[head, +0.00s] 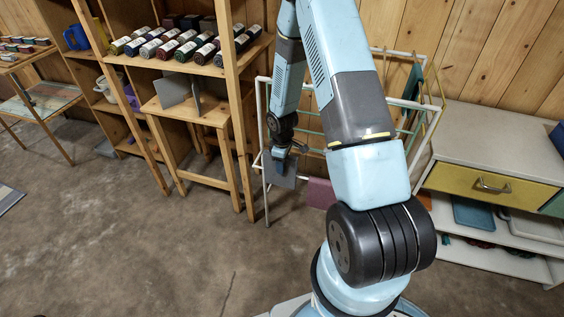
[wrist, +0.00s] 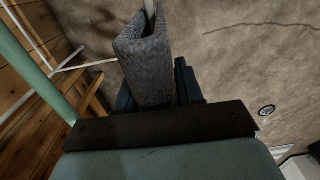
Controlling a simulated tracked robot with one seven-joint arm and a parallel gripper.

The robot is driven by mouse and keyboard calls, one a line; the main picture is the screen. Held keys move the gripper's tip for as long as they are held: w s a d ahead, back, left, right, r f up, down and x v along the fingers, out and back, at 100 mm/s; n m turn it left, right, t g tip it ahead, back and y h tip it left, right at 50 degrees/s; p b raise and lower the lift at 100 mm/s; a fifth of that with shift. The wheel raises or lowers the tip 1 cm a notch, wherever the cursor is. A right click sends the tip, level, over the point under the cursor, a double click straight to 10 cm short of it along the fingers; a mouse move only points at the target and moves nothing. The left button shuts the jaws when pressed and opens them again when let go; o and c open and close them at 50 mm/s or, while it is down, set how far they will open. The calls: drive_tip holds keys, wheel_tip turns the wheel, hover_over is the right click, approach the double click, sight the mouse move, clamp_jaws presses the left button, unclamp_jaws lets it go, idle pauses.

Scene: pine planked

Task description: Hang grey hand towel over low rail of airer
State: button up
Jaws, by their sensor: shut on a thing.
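My gripper (head: 281,163) is at the near left end of the airer (head: 268,125), low down. It is shut on the grey hand towel (head: 281,178), which hangs below the fingers. In the wrist view the towel (wrist: 150,65) is a folded, textured grey strip between the dark fingers (wrist: 160,92). I cannot tell whether the towel's weight rests on that rail. In the head view a maroon cloth (head: 321,193) hangs just right of the towel. My arm hides much of the airer.
A wooden shelf unit (head: 240,120) with rolled bundles (head: 183,45) stands close left of the airer. A pale cabinet (head: 470,140) with a yellow drawer (head: 492,187) stands at the right. The concrete floor (head: 130,240) at the front left is clear.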

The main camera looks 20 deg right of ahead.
sight(282, 178)
drive_tip(key=shift+f, duration=4.15)
drive_tip(key=o, duration=0.9)
drive_tip(key=shift+c, duration=0.2)
drive_tip(key=shift+o, duration=0.4)
drive_tip(key=o, duration=0.5)
drive_tip(key=shift+r, duration=4.55)
